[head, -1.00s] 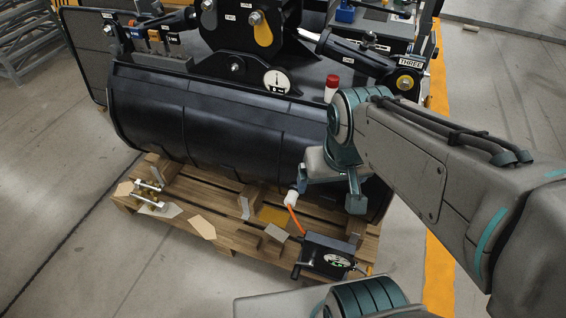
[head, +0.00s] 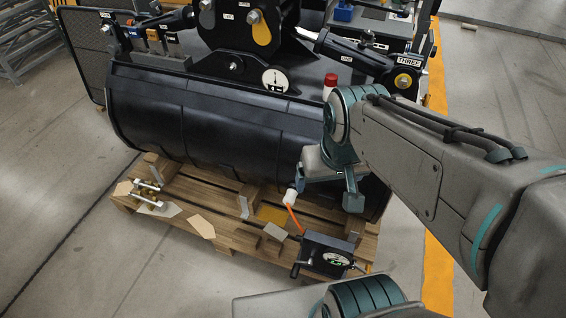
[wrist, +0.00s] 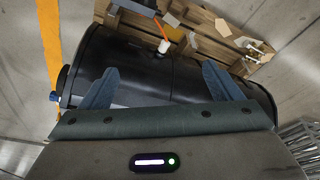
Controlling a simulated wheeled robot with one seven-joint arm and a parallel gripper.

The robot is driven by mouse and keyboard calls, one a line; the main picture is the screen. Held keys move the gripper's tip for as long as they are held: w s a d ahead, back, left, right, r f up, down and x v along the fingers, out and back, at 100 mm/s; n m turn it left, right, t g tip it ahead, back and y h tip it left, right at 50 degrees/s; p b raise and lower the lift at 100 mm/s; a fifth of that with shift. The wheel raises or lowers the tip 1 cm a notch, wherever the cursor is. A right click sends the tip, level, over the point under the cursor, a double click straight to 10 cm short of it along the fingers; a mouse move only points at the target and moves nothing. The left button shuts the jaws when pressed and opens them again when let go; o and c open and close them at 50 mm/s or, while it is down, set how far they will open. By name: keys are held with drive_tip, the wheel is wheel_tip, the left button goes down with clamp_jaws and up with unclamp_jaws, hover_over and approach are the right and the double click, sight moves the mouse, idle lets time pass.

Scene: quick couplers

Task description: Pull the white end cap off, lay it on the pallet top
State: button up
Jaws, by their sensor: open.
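The white end cap (head: 290,196) sits at the upper end of a short orange hose (head: 296,219) that rises from a black box with a dial (head: 327,256). In the wrist view the cap (wrist: 164,46) shows beyond my fingertips, roughly centred between them. My gripper (head: 300,182) is close to the cap in the head view, with its fingers poorly visible there. In the wrist view my gripper (wrist: 161,67) is open with nothing between its fingers. The wooden pallet (head: 228,242) lies under the black bucket (head: 225,125).
The black bucket's curved wall stands close behind the cap. On the pallet are wooden blocks, a yellow plate (head: 272,215), and metal fittings (head: 148,190) at the left. A red-topped cylinder (head: 330,86) stands above the bucket near my arm. Bare slats show in the pallet's middle.

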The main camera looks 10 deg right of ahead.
drive_tip(key=shift+w+a+f, duration=0.1)
drive_tip(key=shift+w+f, duration=0.1)
drive_tip(key=shift+f, duration=0.1)
drive_tip(key=shift+c, duration=1.1)
drive_tip(key=w+a+f+m+t+y+b, duration=0.1)
drive_tip(key=w+a+f+b, duration=0.4)
drive_tip(key=f, duration=0.2)
drive_tip(key=w+a+f+t+y+b, duration=0.1)
drive_tip(key=w+a+f+y+b, duration=0.1)
drive_tip(key=w+a+f+b, duration=0.35)
drive_tip(key=m+t+h+b, duration=0.3)
drive_tip(key=t+h+b, duration=0.3)
drive_tip(key=h+b, duration=0.85)
approach(288, 203)
drive_tip(key=w+d+y+b, duration=0.1)
drive_tip(key=d+b, duration=0.1)
drive_tip(key=w+d+f+y+b, duration=0.1)
drive_tip(key=w+b, duration=0.1)
drive_tip(key=b, duration=0.1)
drive_tip(key=w+d+y+b, duration=0.1)
drive_tip(key=d+b, duration=0.1)
drive_tip(key=shift+w+d+f+y, duration=0.15)
drive_tip(key=shift+w+d+y, duration=0.2)
drive_tip(key=shift+w, duration=0.05)
drive_tip(key=shift+b+x, duration=0.35)
drive_tip(key=shift+x, duration=0.5)
drive_tip(key=shift+w, duration=0.1)
